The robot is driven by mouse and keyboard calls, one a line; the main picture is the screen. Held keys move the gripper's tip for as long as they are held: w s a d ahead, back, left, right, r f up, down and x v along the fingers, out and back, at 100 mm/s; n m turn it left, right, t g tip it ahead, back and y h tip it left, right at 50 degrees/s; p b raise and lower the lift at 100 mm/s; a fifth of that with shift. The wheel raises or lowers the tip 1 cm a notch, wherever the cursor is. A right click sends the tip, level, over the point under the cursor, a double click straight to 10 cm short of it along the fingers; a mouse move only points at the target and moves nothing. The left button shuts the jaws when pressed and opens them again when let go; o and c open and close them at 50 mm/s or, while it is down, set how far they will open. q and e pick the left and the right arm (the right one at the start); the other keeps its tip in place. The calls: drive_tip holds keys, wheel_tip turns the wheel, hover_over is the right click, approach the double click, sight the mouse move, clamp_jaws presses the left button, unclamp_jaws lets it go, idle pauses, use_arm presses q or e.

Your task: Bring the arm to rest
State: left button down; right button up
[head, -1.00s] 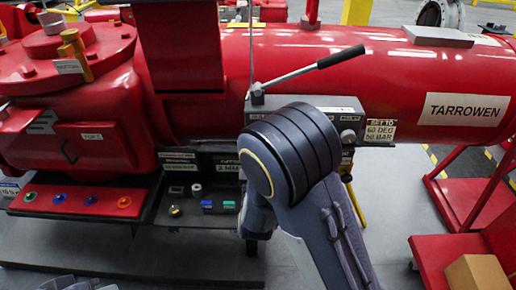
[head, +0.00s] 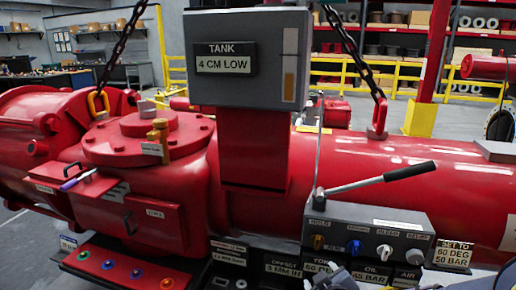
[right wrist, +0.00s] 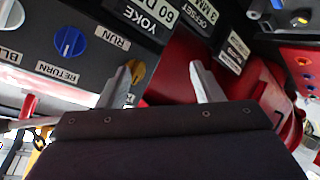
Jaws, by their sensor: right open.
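My right gripper (right wrist: 163,72) shows in the right wrist view with its two pale fingers apart and nothing between them. Its fingertips are close to the front of the dark control panel, near an orange knob (right wrist: 137,72) and a blue knob (right wrist: 70,41) labelled RETURN and RUN. In the head view, only grey parts of my arm show at the bottom edge, below the panel (head: 368,228). The right gripper's fingers cannot be made out there. My left gripper is in neither current view.
The red valve actuator (head: 265,215) fills the middle. A lever with a black handle (head: 408,171) sticks out above the panel. A grey box (head: 247,84) reads TANK 4 CM LOW. Chains hang from above. A red button shelf (head: 122,268) is at lower left.

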drive_tip(key=s+d+r+m+g+y, duration=0.2)
drive_tip(key=s+m+g, duration=0.1)
drive_tip(key=s, duration=1)
drive_tip(key=s+d+r+m+g+y, duration=0.1)
drive_tip(key=s+m, duration=0.4)
drive_tip(key=s, duration=0.7)
drive_tip(key=d+r+g, duration=0.1)
drive_tip(key=g, duration=0.1)
drive_tip(key=shift+s+d+r+m+g+y, duration=0.15)
drive_tip(key=shift+s+r+m+g+y, duration=0.15)
drive_tip(key=shift+s+y, duration=0.1)
